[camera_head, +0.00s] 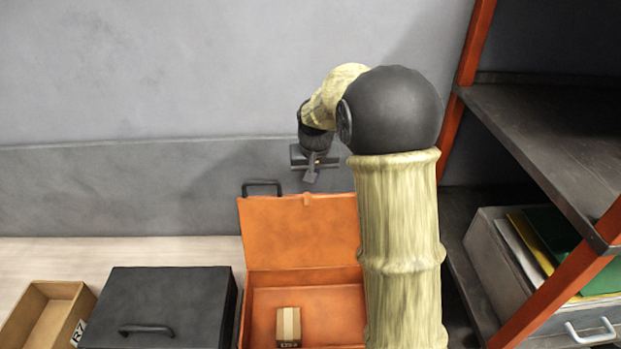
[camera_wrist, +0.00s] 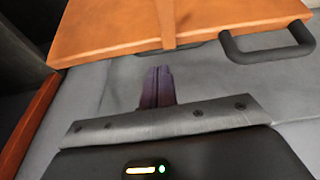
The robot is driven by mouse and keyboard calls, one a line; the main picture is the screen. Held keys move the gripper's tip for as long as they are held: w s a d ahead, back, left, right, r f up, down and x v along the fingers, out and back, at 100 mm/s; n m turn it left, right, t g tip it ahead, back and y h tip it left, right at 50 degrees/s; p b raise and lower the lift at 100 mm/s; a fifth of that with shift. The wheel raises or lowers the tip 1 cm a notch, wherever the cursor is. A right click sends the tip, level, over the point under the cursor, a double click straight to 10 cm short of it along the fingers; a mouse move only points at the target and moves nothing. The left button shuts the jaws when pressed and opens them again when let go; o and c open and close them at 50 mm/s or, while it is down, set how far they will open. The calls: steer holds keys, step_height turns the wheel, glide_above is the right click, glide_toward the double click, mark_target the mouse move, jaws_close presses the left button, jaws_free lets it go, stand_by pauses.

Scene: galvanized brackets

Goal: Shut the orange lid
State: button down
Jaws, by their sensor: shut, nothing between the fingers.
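The orange lid (camera_head: 300,232) stands raised at the back of the orange box (camera_head: 262,313), so the box is open. A dark handle (camera_head: 262,184) sticks up from the lid's top edge at the left. In the wrist view the lid (camera_wrist: 120,28) spans the top, with its handle (camera_wrist: 268,48) at upper right. My gripper (camera_head: 311,178) is above and behind the lid's top edge, near the wall, pointing down. Its fingers (camera_wrist: 157,72) are together and empty, apart from the handle. My arm hides the right part of the lid and box.
A small cardboard carton (camera_head: 289,326) lies inside the orange box. A closed black box (camera_head: 165,305) stands beside it on the left, then an open cardboard bin (camera_head: 42,318). The grey wall (camera_head: 150,90) is close behind.

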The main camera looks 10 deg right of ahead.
steer(key=w, duration=0.1)
steer(key=w+r, duration=0.1)
steer(key=w, duration=0.3)
steer(key=shift+w+d+r+p, duration=0.25)
steer(key=shift+d+r+p, duration=0.05)
steer(key=shift+d+p, duration=0.1)
steer(key=shift+w+a+f, duration=0.1)
steer(key=shift+w, duration=0.05)
step_height(320, 180, down, 9)
steer(key=s+p, duration=0.1)
steer(key=p, duration=0.4)
steer(key=shift+s, duration=0.25)
steer(key=shift+a+f, duration=0.1)
steer(key=shift+a, duration=0.05)
